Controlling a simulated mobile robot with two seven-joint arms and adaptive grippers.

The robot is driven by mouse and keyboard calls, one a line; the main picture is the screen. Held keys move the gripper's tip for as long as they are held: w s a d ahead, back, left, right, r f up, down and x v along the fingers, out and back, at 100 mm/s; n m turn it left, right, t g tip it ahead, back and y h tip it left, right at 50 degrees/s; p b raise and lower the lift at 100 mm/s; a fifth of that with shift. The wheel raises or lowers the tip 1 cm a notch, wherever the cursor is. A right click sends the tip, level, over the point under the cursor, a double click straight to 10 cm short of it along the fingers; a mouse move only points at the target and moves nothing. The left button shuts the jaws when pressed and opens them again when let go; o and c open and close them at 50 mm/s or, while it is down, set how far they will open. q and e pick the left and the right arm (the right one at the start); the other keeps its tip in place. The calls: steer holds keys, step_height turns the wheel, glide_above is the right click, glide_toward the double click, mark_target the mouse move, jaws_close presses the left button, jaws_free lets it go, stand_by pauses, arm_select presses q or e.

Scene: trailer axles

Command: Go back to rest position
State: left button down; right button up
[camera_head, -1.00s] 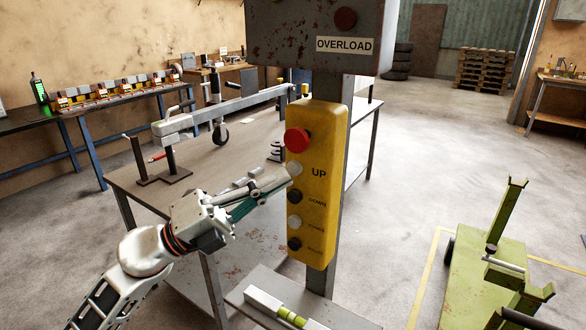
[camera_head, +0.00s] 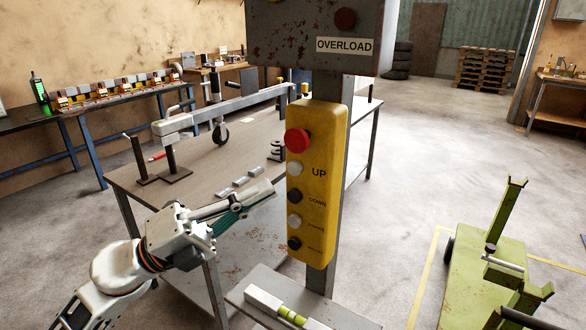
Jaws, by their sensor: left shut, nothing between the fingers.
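My left gripper (camera_head: 262,190) is shut and empty. Its fingertips point at the yellow control box (camera_head: 318,230) and are a little left of it, apart from it. The box carries a red button (camera_head: 297,141) at the top and several smaller buttons below, with labels such as UP and DOWN. It is fixed to a grey post (camera_head: 358,140). My right gripper is not in view.
A worn metal table (camera_head: 200,188) stands behind my left arm, with a trailer frame part (camera_head: 240,104) on it. An overload box (camera_head: 318,30) sits above the control box. A green wheeled stand (camera_head: 465,280) is at the right. The floor between is clear.

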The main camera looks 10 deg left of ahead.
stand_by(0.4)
arm_select(q)
steer(key=w+a+f+n+t+y, duration=0.1)
steer(key=a+f+n+t+y, duration=0.15)
steer(key=f+n+y, duration=0.4)
steer(key=w+a+f+n+t+y, duration=0.1)
steer(key=a+f+n+t+y, duration=0.15)
steer(key=f+n, duration=0.75)
steer(key=w+a+f+n+t+y, duration=0.25)
steer(key=f+n+y, duration=0.3)
steer(key=f, duration=0.65)
steer(key=s+d+f+n+g+y, duration=0.1)
steer(key=s+f+n+g, duration=0.2)
steer(key=s+f, duration=0.5)
steer(key=s+d+f+n+g+y, duration=0.1)
steer(key=s+f+n+g, duration=0.3)
steer(key=s+f, duration=0.5)
step_height(320, 180, down, 8)
steer(key=shift+d+r+g+y, duration=0.1)
steer(key=shift+d+g+y, duration=0.35)
steer(key=shift+g, duration=0.4)
